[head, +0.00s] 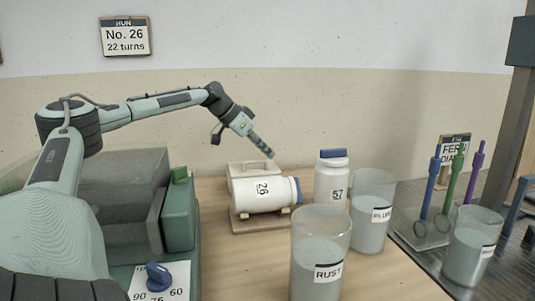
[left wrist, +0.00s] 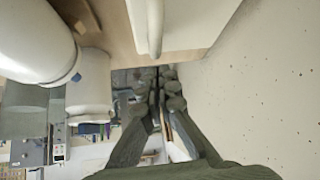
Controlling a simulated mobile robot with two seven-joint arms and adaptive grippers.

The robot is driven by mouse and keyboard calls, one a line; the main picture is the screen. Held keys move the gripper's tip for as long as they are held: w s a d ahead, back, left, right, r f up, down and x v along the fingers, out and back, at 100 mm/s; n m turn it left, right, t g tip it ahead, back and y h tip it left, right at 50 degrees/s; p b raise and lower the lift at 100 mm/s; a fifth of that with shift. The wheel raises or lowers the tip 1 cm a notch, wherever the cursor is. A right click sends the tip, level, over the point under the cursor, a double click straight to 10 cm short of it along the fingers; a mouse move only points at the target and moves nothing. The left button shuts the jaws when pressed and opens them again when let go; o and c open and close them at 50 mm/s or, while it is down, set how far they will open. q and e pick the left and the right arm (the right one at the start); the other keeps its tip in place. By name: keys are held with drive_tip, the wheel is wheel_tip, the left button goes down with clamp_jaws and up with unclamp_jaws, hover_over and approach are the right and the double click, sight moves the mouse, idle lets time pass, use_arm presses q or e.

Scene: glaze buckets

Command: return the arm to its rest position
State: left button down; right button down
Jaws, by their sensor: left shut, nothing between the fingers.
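My left arm comes in from the left in the head view and reaches over the back of the bench. My left gripper (head: 262,146) is shut and empty, pointing down and to the right just above the wooden cradle. Its closed fingers also show in the left wrist view (left wrist: 158,88). My right gripper is not in view.
A white jar labelled 57 (head: 331,178) stands upright right of the cradle. Clear buckets marked RUST (head: 320,250) and PLUM (head: 373,210) stand in front. Another bucket (head: 471,245) and coloured tools (head: 431,185) are at right. A green machine with a blue knob (head: 158,276) is at left.

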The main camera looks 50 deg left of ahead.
use_arm(q)
wheel_tip(320, 180, up, 9)
drive_tip(key=shift+r, duration=0.2)
drive_tip(key=shift+f, duration=0.1)
